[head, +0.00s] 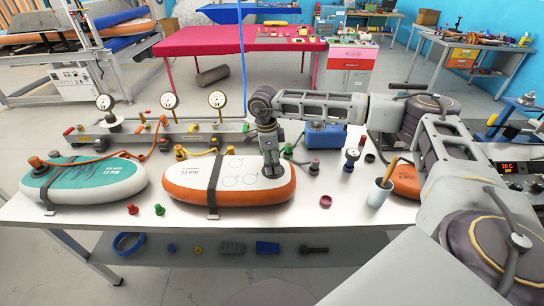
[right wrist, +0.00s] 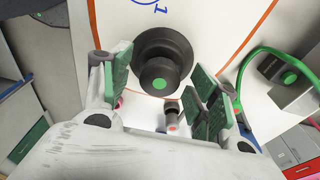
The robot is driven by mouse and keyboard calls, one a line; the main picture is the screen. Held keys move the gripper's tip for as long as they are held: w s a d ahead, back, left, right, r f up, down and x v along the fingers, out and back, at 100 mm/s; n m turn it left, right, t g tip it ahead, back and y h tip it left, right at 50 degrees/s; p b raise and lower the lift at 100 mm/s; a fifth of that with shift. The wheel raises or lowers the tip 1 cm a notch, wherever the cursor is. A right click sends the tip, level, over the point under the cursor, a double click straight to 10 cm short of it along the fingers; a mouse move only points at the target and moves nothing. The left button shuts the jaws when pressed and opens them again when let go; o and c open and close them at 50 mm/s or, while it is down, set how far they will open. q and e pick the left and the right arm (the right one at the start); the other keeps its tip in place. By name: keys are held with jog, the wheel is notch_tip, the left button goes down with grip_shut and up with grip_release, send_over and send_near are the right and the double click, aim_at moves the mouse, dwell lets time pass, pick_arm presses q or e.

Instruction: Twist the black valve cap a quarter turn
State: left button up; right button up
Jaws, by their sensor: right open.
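The black valve cap (right wrist: 160,82), round with a green dot on top, sits on a wider black base on a white board with orange edging in the right wrist view. My right gripper (right wrist: 163,68) is open, its green-padded fingers on either side of the cap with visible gaps. In the head view, my right gripper (head: 271,160) points down over the right end of the orange-and-white board (head: 220,182), where it largely hides the cap. My left gripper is not in view.
A teal-and-white board (head: 85,182) lies to the left. Gauges on a manifold (head: 150,135) stand behind. Small red and green caps (head: 132,209) lie in front. A cup (head: 378,193) and a small pink bowl (head: 325,201) are on the right. The table's front middle is mostly clear.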

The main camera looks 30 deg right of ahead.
jog(key=shift+f, duration=0.1)
jog(key=shift+c, duration=0.2)
jog(key=c, duration=1)
jog(key=shift+n, duration=1.5)
jog(key=shift+n+t+b, duration=0.3)
jog(key=shift+n, duration=0.8)
